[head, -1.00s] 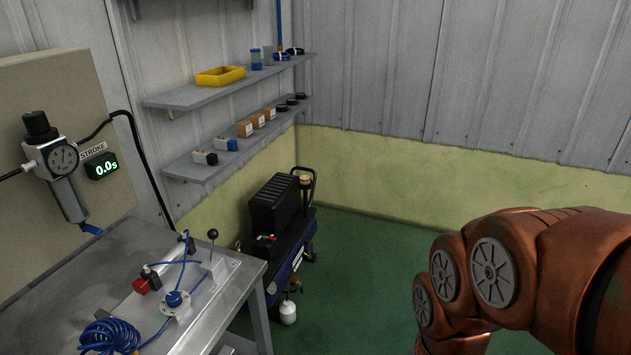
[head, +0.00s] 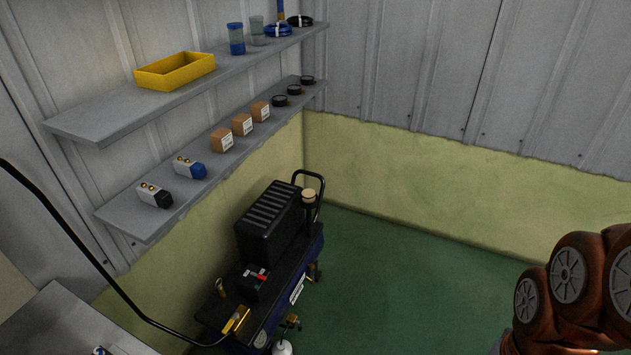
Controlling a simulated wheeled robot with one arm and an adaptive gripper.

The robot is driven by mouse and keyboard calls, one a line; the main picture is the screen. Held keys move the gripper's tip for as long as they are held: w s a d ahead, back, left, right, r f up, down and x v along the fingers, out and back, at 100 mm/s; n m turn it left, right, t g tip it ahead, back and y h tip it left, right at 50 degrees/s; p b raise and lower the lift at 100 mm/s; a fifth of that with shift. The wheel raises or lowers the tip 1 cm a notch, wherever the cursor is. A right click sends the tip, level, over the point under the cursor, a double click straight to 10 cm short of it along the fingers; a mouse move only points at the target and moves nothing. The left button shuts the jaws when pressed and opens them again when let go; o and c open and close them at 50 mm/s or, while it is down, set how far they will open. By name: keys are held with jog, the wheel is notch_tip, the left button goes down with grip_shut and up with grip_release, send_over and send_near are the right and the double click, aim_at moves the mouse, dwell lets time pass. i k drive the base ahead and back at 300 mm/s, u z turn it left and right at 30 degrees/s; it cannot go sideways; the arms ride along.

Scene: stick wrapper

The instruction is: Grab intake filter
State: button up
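A black and blue compressor (head: 270,222) stands on the floor by the left wall. A small round part with a tan top and dark base (head: 309,197) sits at its back right, by the black handle. It looks like an intake filter, but I cannot be sure. My gripper is out of view; only orange links of my arm show at the lower right, well apart from the compressor.
Two wall shelves hang above the compressor. Green floor (head: 400,270) right of the compressor is clear.

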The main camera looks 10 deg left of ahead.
aim_at(309, 195)
jog(key=u, duration=0.5)
jog(key=i, duration=0.9)
jog(key=u, duration=1.25)
jog(key=i, duration=0.4)
jog(key=u, duration=0.35)
